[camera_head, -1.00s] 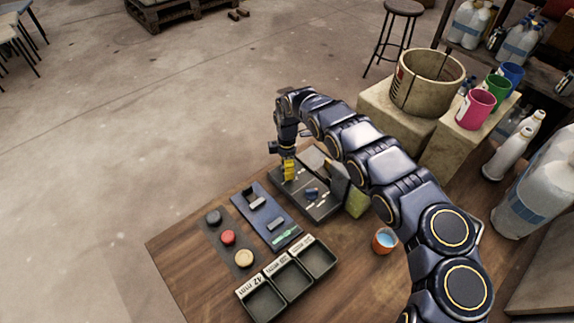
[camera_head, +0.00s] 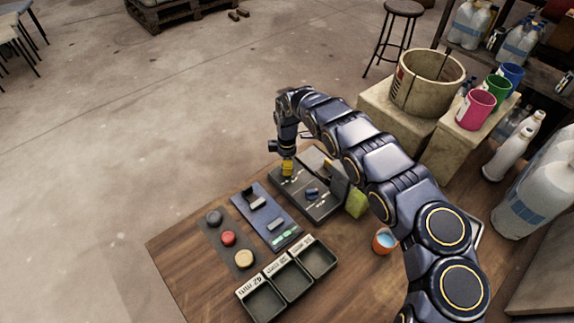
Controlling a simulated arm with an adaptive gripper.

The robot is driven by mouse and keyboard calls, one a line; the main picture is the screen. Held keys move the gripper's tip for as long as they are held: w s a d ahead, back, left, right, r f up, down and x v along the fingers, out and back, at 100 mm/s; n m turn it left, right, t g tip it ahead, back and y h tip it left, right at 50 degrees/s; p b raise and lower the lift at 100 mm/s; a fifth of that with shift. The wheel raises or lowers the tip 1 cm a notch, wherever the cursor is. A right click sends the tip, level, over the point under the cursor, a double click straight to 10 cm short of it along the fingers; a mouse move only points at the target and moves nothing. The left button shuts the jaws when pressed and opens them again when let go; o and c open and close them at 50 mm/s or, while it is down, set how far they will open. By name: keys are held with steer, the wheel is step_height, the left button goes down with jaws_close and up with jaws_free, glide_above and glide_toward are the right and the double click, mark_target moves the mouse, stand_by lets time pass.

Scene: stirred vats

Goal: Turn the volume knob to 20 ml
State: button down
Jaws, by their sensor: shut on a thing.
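My gripper (camera_head: 287,170) points down over the far left part of a dark grey control panel (camera_head: 322,214) on the wooden table. Its yellow fingers are shut on a small knob, which they and the wrist mostly hide. I cannot read the scale marks around it. A second, blue-grey knob (camera_head: 312,193) shows uncovered on the same panel, to the right of and nearer than my gripper. No number for the volume is legible.
Black, red and yellow buttons (camera_head: 228,238), labelled trays (camera_head: 317,263), an orange cup (camera_head: 384,241) and a yellow-green block (camera_head: 356,204) stand nearby. Open floor lies beyond the table's left edge.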

steer(key=m, duration=0.6)
steer(key=shift+s+f, duration=0.1)
steer(key=shift+m, duration=2)
steer(key=c, duration=1.1)
jaws_free()
steer(key=shift+o, duration=0.3)
step_height(320, 180, up, 12)
